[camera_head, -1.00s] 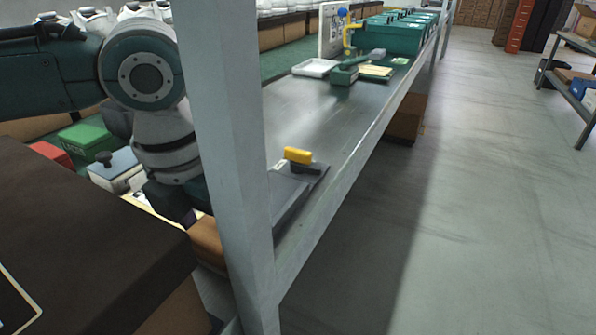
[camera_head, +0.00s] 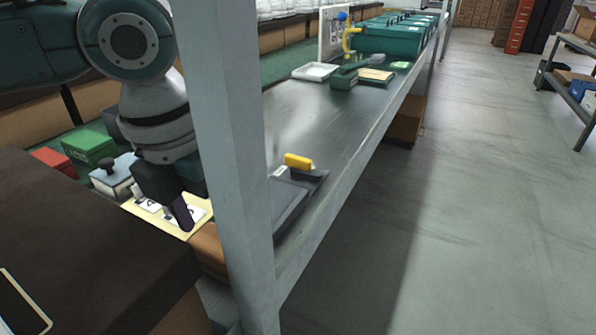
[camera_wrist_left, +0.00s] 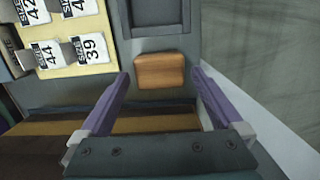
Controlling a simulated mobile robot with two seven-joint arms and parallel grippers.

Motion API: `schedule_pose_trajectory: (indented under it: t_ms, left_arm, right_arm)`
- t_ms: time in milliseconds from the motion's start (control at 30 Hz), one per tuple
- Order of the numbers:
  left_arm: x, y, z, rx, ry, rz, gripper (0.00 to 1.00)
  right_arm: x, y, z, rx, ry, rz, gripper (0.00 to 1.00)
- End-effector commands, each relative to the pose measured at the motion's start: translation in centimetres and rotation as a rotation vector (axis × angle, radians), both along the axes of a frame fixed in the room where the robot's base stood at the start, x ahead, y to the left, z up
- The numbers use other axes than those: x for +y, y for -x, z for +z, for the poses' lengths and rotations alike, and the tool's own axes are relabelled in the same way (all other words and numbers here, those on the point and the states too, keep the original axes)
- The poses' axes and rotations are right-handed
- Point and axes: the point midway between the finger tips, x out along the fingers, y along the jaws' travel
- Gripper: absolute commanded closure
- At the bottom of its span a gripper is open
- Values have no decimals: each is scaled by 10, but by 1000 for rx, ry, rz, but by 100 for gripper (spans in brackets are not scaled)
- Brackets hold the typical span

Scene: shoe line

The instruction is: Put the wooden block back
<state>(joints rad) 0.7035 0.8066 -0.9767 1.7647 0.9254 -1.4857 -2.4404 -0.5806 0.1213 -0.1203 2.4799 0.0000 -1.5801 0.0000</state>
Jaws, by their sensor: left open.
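The wooden block (camera_wrist_left: 160,71) is a small light-brown piece lying on the grey bench top, seen in the left wrist view. My left gripper (camera_wrist_left: 160,78) is open, with one purple finger on each side of the block in the picture; nothing is held. I cannot tell how high the fingers are above it. In the head view the left gripper (camera_head: 182,214) points down just left of the grey post, and I cannot make out the block there.
The grey post (camera_head: 226,150) stands close right of my left gripper. A card board with size labels (camera_wrist_left: 88,70) lies left of the block, and a dark tray (camera_wrist_left: 157,30) lies beyond it. A yellow-handled tool (camera_head: 298,161) is right of the post.

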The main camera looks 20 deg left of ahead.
Motion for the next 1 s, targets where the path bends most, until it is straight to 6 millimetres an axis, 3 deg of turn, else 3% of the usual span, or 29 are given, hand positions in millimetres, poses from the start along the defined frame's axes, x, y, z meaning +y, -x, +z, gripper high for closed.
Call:
schedule_pose_trajectory:
  t_ms: [33,200,400,1000]
  left_arm:
    - [0,0,18,-4,1,-1,0]
    - [1,5,55,-2,0,-1,0]
    - [1,9,80,-1,0,1,0]
    - [1,10,86,1,0,1,0]
  right_arm:
    - [0,0,9,0,0,0,0]
    - [0,0,20,0,-1,-1,0]
    - [0,0,26,0,-1,-1,0]
    - [0,0,28,-1,-2,-2,0]
